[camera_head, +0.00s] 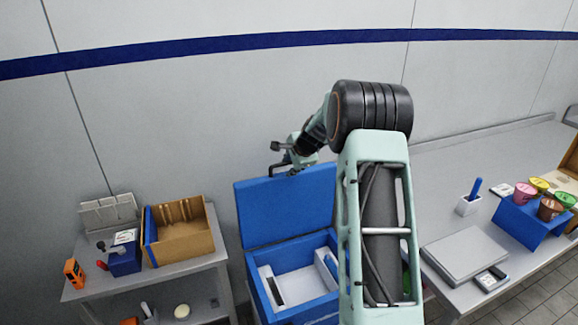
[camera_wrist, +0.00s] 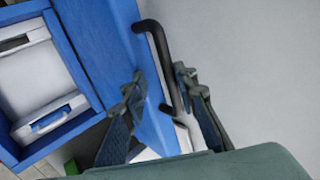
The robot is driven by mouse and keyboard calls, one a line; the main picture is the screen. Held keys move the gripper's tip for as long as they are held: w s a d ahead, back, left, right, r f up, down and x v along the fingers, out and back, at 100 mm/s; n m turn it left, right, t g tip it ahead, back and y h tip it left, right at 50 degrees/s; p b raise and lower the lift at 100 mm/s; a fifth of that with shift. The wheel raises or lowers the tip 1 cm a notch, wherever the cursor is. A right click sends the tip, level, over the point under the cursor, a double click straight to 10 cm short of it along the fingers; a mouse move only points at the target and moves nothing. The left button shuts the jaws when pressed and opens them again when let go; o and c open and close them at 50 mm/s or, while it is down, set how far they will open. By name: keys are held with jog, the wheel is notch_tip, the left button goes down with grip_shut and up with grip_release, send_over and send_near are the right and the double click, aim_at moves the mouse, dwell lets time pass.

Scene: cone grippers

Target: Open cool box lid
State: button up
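The blue cool box (camera_head: 262,290) stands in the middle of the head view. Its lid (camera_head: 285,212) is raised, roughly upright, and the white interior shows. In the wrist view the lid (camera_wrist: 138,65) runs down the middle, with its dark bent handle (camera_wrist: 165,60) on the right face. My gripper (camera_head: 283,160) is at the lid's top edge. In the wrist view my gripper (camera_wrist: 158,82) has its fingers apart, one on each side of the lid edge and handle. I cannot tell whether either finger touches. My arm hides the box's right side.
A grey shelf on the left holds a cardboard box (camera_head: 182,240), a small blue box (camera_head: 124,258) and an orange device (camera_head: 74,272). The right bench carries a flat grey scale (camera_head: 464,252) and a blue stand (camera_head: 530,222) with coloured cups. A wall rises behind the lid.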

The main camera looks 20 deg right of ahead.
jog(key=v, duration=1.1)
jog(key=shift+r, duration=0.25)
jog(key=shift+s, duration=0.1)
